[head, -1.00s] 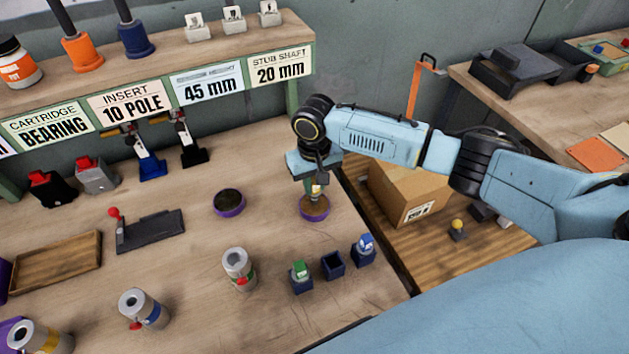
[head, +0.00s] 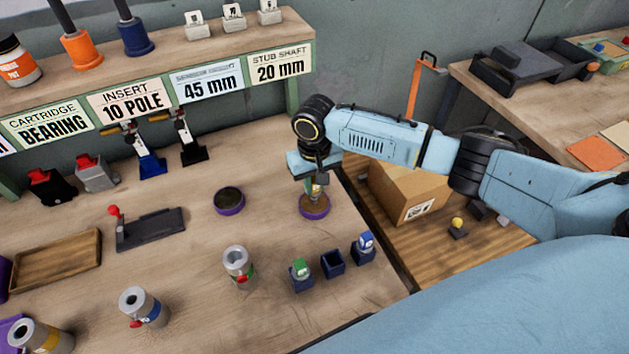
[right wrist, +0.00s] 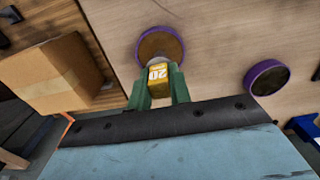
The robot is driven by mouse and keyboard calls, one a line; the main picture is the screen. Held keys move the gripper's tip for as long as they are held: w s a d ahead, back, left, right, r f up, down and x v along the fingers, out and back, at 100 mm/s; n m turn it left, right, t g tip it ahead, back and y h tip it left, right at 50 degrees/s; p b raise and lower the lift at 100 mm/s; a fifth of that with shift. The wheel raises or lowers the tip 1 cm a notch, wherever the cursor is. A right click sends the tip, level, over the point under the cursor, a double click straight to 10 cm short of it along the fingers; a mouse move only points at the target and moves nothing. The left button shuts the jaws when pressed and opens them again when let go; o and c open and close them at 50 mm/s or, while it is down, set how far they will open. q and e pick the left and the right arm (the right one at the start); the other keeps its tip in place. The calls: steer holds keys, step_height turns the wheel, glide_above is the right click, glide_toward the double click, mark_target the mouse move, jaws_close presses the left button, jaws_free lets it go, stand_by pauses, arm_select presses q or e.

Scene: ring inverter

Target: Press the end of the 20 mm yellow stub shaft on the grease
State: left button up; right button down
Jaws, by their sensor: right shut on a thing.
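My right gripper (head: 316,183) points down over the right side of the bench. In the right wrist view its green fingers (right wrist: 161,88) are shut on the yellow stub shaft (right wrist: 157,74), which bears the number 20. The shaft's lower end is over a purple-rimmed dish of brown grease (head: 314,207), also in the right wrist view (right wrist: 160,46). I cannot tell whether the end touches the grease, as the contact is hidden. A second purple-rimmed dish (head: 229,201), with darker contents, lies to the left. My left gripper is not in view.
Small dark blue holders (head: 333,264) stand in front of the dish, two with green or blue parts. Grey cylinders (head: 237,263) stand front left. A cardboard box (head: 400,190) is right of the bench edge. A shelf (head: 160,62) with labels runs behind.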

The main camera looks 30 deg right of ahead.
steer(key=shift+s+f+p, duration=0.15)
steer(key=shift+p, duration=0.35)
stand_by(1.7)
step_height(320, 180, up, 7)
steer(key=p, duration=0.9)
stand_by(0.7)
steer(key=shift+w+a+r+b, duration=0.1)
steer(key=shift+w+r+b, duration=0.1)
steer(key=shift+b, duration=0.1)
steer(key=s+a+r+b, duration=0.2)
steer(key=s+r+b, duration=0.3)
steer(key=r+b, duration=0.3)
steer(key=b, duration=0.4)
steer(key=shift+s+a+n, duration=0.3)
steer(key=shift+s, duration=0.05)
